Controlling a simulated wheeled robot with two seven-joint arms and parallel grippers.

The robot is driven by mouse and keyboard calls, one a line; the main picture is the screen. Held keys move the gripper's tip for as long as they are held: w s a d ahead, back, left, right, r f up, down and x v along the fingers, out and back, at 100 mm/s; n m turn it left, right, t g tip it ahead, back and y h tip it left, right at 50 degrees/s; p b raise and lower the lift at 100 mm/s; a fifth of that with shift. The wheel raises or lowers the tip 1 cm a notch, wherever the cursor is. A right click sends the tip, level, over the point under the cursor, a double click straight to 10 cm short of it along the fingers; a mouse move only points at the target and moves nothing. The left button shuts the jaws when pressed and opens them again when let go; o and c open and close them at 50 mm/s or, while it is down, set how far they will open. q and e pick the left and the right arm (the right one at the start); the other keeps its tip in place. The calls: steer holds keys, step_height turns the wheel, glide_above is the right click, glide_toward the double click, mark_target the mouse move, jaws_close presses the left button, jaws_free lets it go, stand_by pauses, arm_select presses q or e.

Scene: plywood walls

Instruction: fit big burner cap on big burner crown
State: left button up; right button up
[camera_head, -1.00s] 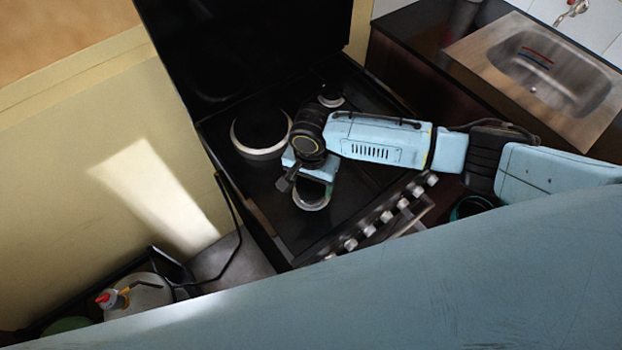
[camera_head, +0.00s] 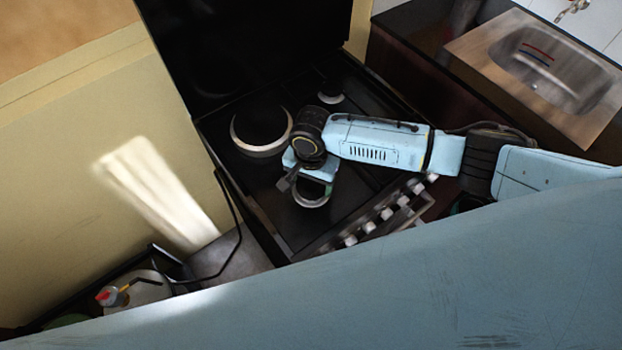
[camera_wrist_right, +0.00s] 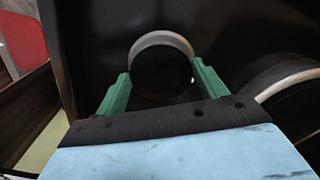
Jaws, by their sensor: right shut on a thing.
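My right gripper (camera_head: 309,188) is over the front burner of the black stove. In the right wrist view its two green fingers (camera_wrist_right: 160,90) are shut on a dark round cap, the burner cap (camera_wrist_right: 161,82). A pale silver ring, seemingly a burner crown (camera_wrist_right: 160,40), curves round the cap's far side; it also shows under the gripper in the head view (camera_head: 311,203). I cannot tell if the cap touches it. A wider silver-rimmed burner (camera_head: 262,152) lies behind and left; part shows at right in the wrist view (camera_wrist_right: 288,84). My left gripper is not in view.
A small burner (camera_head: 331,98) is at the back right. Knobs (camera_head: 386,214) line the stove's front edge. A sink (camera_head: 540,72) is at the upper right. A wall (camera_head: 90,170) stands close on the left. A black cable (camera_head: 236,215) hangs beside the stove.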

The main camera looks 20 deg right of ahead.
steer(key=shift+f, duration=0.25)
steer(key=o, duration=1.1)
step_height(320, 180, up, 13)
steer(key=p, duration=0.1)
steer(key=shift+r, duration=0.2)
steer(key=shift+a, duration=0.1)
